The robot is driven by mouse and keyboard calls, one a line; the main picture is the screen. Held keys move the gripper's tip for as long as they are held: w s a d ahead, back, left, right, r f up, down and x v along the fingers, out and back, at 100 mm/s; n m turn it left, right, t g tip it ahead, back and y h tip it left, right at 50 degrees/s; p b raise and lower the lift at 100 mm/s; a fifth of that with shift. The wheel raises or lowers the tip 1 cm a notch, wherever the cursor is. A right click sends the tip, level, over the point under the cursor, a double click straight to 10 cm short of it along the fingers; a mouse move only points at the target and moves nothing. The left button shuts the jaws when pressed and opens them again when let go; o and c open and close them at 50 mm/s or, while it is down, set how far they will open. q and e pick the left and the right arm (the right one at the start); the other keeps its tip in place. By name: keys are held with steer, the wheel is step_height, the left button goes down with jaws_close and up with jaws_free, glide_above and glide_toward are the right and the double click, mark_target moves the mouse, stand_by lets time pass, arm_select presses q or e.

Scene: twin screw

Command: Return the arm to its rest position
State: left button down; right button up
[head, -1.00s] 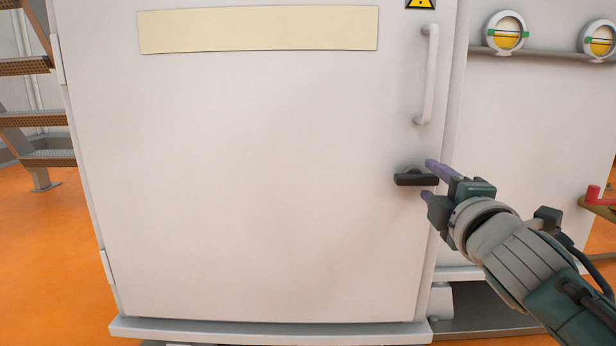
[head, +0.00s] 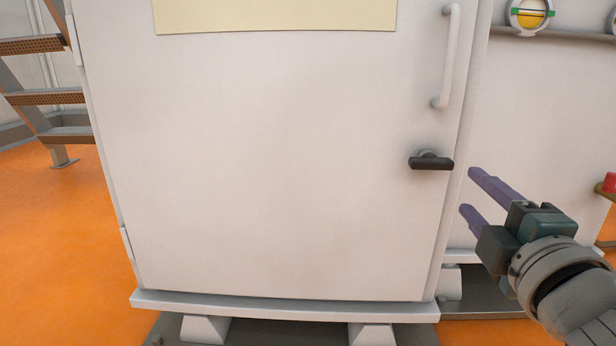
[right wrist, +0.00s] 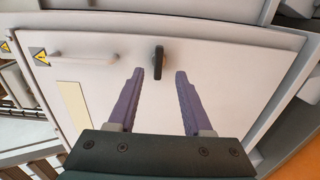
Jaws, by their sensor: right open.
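My right gripper (head: 468,191) is open and empty, to the right of and a little below the black door latch (head: 431,163) in the head view. Its two purple fingers are apart from the latch. In the right wrist view the fingers (right wrist: 158,72) stand spread, with the latch (right wrist: 158,62) beyond their tips and between them. The latch lies level on the white cabinet door (head: 270,160), which looks closed. My left gripper is not in view.
A white bar handle (head: 449,55) is on the door above the latch. A cream label plate (head: 275,15) is at the top. Metal stairs (head: 40,90) stand at the left. A round gauge (head: 531,16) and a red part (head: 609,183) are at the right. The orange floor (head: 60,240) is bare at left.

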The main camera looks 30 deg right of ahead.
steer(key=s+a+f+m+g+y, duration=0.5)
steer(key=s+a+g, duration=0.1)
steer(key=s+a, duration=0.3)
steer(key=s+a+f+m+g+y, duration=0.4)
steer(key=s+a+f+m+g, duration=0.15)
steer(key=s+a, duration=0.35)
step_height(320, 180, up, 101)
steer(key=p, duration=10.2)
steer(key=shift+w+d+r+g, duration=0.15)
steer(key=shift+w+d+g, duration=0.2)
steer(key=shift+w, duration=0.05)
steer(key=shift+n, duration=0.25)
